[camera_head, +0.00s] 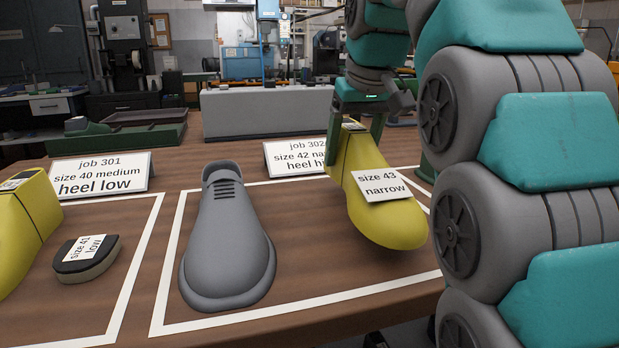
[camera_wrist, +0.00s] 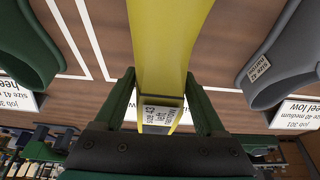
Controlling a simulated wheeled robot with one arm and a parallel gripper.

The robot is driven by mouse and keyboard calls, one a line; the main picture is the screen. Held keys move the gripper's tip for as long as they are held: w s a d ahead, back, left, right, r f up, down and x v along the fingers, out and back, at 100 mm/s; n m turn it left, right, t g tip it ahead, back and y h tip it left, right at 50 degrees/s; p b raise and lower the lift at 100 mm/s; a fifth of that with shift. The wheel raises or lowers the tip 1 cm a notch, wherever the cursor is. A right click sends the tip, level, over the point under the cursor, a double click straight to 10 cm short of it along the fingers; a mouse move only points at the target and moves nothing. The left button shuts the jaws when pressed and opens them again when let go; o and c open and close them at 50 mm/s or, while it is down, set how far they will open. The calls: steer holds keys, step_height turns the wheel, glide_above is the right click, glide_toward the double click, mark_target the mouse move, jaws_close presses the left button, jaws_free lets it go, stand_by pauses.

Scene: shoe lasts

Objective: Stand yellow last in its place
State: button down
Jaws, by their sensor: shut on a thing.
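A yellow last (camera_head: 390,226) with a "size 43 narrow" tag is in my gripper (camera_head: 356,140), over the right part of the white-outlined bay with the job 302 card. Its toe points toward the camera and appears slightly above the table. In the wrist view the same yellow last (camera_wrist: 172,45) runs between the two green fingers of my gripper (camera_wrist: 163,97), which are shut on its heel end. A grey shoe (camera_head: 228,240) stands left of it in the same bay.
Another yellow last (camera_head: 28,222) and a dark heel piece (camera_head: 86,259) tagged size 41 low lie in the left bay, before the job 301 card (camera_head: 100,174). A green last (camera_wrist: 28,50) shows at left in the wrist view. A grey box (camera_head: 266,112) stands behind.

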steer(key=a, duration=0.7)
steer(key=shift+f, duration=2.1)
jaws_free()
steer(key=shift+r, duration=0.1)
steer(key=shift+v, duration=2.1)
steer(key=p+v, duration=0.2)
steer(key=v, duration=0.1)
steer(key=shift+d, duration=0.1)
